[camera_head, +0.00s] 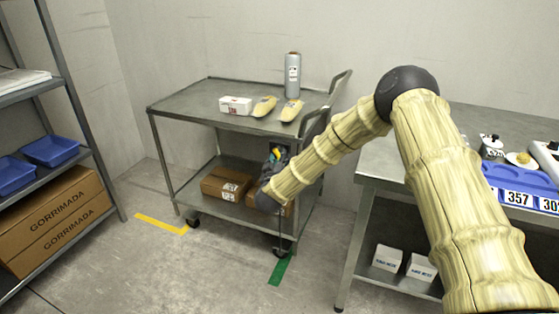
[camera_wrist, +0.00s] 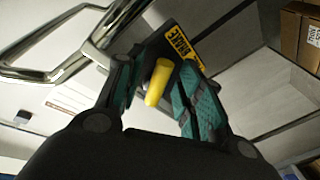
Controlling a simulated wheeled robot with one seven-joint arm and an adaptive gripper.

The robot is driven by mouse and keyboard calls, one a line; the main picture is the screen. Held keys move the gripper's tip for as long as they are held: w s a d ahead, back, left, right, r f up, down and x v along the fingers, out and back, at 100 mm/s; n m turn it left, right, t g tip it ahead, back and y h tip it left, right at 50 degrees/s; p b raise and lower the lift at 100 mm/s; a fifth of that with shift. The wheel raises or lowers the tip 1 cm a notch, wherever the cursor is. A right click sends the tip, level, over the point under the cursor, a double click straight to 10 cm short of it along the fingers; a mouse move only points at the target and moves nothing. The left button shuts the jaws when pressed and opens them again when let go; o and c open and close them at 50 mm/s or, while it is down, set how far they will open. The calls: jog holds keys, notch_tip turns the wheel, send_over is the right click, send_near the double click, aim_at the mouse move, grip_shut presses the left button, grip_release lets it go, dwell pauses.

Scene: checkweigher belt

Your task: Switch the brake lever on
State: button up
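The brake lever (camera_wrist: 158,82) is a short yellow handle in the wrist view. It sticks out from a dark plate with a yellow and black BRAKE label (camera_wrist: 178,42). My gripper (camera_wrist: 162,68) is open, with one green and black finger on each side of the lever; I see gaps between the fingers and the lever. In the head view my gripper (camera_head: 276,157) is at the right end of a grey metal cart (camera_head: 185,108), below its top. There the arm and gripper hide most of the lever's surroundings. I cannot tell the lever's on or off position.
The cart's bent push handle (camera_head: 338,82) rises close to my arm. A white box (camera_head: 235,105), two yellowish items and a grey canister (camera_head: 292,75) stand on the cart top. Cardboard boxes (camera_head: 225,184) lie on its lower shelf. A metal table (camera_head: 375,165) is at the right.

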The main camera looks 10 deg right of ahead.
grip_shut()
jog(key=shift+m, duration=0.3)
jog(key=shift+w+a+f+m+t+h+b, duration=0.25)
jog(key=shift+m+h+b, duration=0.6)
jog(key=shift+m, duration=1.65)
jog(key=shift+w+a+r+m+t+h+b, duration=0.15)
jog(key=shift+w+a+m+h+b, duration=0.65)
jog(key=shift+m, duration=1.7)
jog(key=shift+s+a+f+m+t+h+b, duration=0.1)
jog(key=shift+s+a+m+h+b, duration=0.15)
jog(key=shift+m+b, duration=1.65)
jog(key=shift+w+r+m+p, duration=0.1)
jog(key=shift+m+p, duration=0.45)
jog(key=shift+m, duration=0.25)
grip_release()
